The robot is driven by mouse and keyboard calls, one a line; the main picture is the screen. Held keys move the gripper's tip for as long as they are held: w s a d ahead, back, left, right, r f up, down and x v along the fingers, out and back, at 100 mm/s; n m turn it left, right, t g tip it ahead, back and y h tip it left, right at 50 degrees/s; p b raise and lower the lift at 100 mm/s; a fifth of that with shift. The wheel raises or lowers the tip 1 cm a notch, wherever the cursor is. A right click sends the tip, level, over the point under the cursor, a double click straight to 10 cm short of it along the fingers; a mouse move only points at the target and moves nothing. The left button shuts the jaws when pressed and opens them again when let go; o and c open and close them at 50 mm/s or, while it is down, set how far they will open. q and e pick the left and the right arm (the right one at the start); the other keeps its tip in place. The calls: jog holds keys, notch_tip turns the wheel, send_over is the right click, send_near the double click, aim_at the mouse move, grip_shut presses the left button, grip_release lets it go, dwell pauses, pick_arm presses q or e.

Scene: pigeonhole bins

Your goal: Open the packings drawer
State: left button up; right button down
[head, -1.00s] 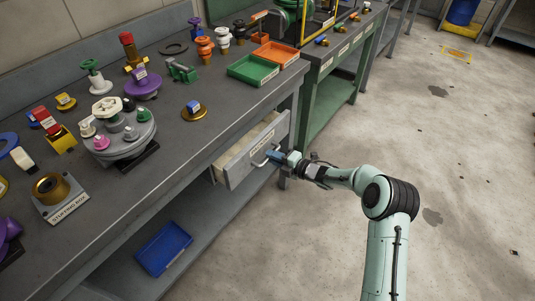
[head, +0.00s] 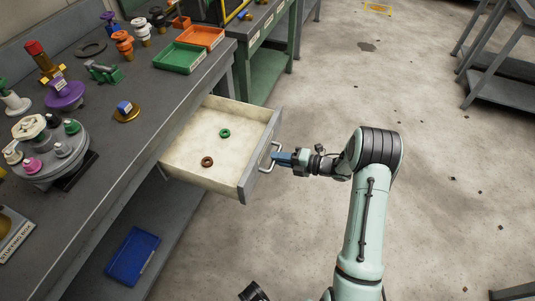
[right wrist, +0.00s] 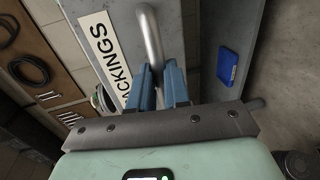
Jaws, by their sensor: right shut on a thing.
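The packings drawer (head: 187,165) is pulled well out from under the grey bench in the head view. A green ring (head: 224,133) and a brown ring (head: 207,161) lie apart on its pale floor. Its silver handle (head: 268,157) is on the front, which faces right. My right gripper (head: 277,158) is shut on the handle. In the right wrist view the blue fingers (right wrist: 160,86) close around the handle bar (right wrist: 151,38), beside the label (right wrist: 99,45) reading "CKINGS". A small dark part at the bottom edge of the head view may belong to my left arm; its gripper is not identifiable.
The bench top (head: 150,90) holds a green tray (head: 180,57), an orange tray (head: 201,37) and several valve parts. A blue bin (head: 133,256) sits on the lower shelf. The concrete floor right of my right arm is mostly clear.

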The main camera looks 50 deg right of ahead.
jog(key=shift+s+d, duration=0.15)
jog(key=shift+s, duration=0.4)
jog(key=c, duration=1.1)
grip_release()
pick_arm(q)
jog(key=shift+s+d+r+g+p, duration=0.2)
jog(key=shift+s+r+p, duration=0.1)
jog(key=shift+s+r, duration=0.15)
jog(key=shift+s+d+r+g+p, duration=0.15)
jog(key=shift+s+r+p, duration=0.15)
jog(key=shift+s, duration=0.15)
pick_arm(e)
jog(key=v, duration=1.3)
jog(key=shift+s, duration=0.15)
jog(key=shift+d, duration=0.15)
